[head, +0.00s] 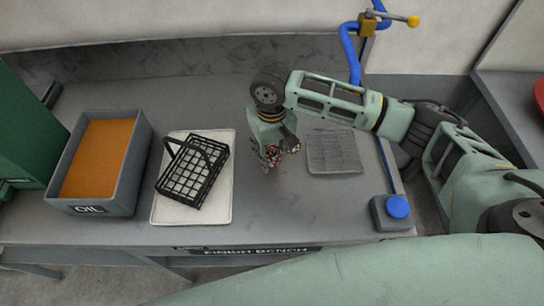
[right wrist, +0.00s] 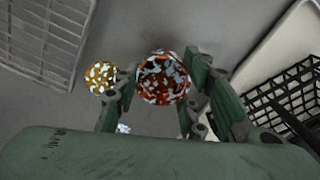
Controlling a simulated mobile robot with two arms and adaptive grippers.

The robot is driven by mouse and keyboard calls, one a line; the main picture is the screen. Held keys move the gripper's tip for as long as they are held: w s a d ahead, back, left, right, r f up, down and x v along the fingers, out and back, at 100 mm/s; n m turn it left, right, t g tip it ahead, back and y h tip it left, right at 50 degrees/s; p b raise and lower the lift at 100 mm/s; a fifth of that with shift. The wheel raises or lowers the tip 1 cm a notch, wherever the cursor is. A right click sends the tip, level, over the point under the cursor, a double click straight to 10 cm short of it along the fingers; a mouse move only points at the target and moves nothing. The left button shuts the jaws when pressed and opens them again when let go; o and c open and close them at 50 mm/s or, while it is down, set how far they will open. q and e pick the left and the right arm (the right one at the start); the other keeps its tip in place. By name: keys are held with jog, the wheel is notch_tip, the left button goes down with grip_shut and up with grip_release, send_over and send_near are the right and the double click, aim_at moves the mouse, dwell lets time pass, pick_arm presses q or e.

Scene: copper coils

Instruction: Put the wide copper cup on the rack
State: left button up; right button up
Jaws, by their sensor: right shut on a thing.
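My right gripper (head: 271,157) is shut on a reddish, white-speckled copper cup (right wrist: 162,77), the wider of two round pieces in the right wrist view. The gripper (right wrist: 158,100) has a finger on each side of it. In the head view the fingers hide much of the cup, and its height above the bench is hard to judge. A smaller golden speckled piece (right wrist: 100,76) is just outside one finger; it also shows in the head view (head: 293,147). The grey wire rack (head: 335,152) lies flat to the right of the gripper, empty. My left gripper is out of view.
A black wire basket (head: 194,172) sits on a white tray (head: 164,214) left of the gripper. Further left is a grey bin (head: 113,200) of orange oil.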

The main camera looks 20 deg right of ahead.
aim_at(272, 158)
jog(key=shift+f, duration=1.75)
jog(key=shift+p, duration=0.3)
jog(key=o, duration=1.3)
jog(key=shift+f, duration=0.15)
jog(key=shift+c, duration=0.2)
